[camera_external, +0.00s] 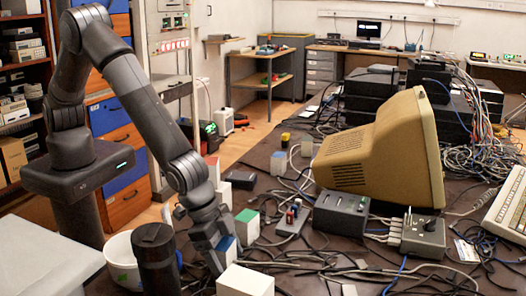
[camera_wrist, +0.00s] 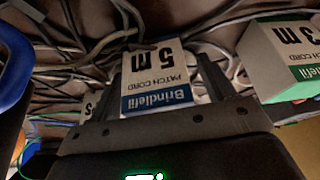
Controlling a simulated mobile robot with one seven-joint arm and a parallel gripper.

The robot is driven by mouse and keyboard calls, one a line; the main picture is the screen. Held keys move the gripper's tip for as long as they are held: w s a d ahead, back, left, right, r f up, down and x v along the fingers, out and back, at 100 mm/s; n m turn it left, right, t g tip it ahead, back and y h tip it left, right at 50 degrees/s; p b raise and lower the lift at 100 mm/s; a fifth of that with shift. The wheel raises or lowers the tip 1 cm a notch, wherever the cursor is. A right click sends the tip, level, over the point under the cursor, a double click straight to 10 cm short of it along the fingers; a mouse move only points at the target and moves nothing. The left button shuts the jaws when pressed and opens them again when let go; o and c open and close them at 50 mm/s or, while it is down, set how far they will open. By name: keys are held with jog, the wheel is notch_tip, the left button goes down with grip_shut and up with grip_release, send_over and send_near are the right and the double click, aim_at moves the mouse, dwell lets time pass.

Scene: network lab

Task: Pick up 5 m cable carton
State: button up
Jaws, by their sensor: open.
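The 5 m cable carton is white with a blue band; in the wrist view its label (camera_wrist: 157,70) reads "5 m" upside down. My gripper (camera_wrist: 162,72) is open, with one finger on each side of the carton in the wrist view. In the external view my gripper (camera_external: 213,248) points down at the carton and hides part of it. I cannot tell whether the fingers touch it.
A green-banded 3 m carton (camera_wrist: 285,52) stands close to the right; it also shows in the external view (camera_external: 247,226). A plain white box (camera_external: 245,281) is in front, a white bucket (camera_external: 122,262) at left. Loose cables cover the table around.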

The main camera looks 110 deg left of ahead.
jog(key=c, duration=1.1)
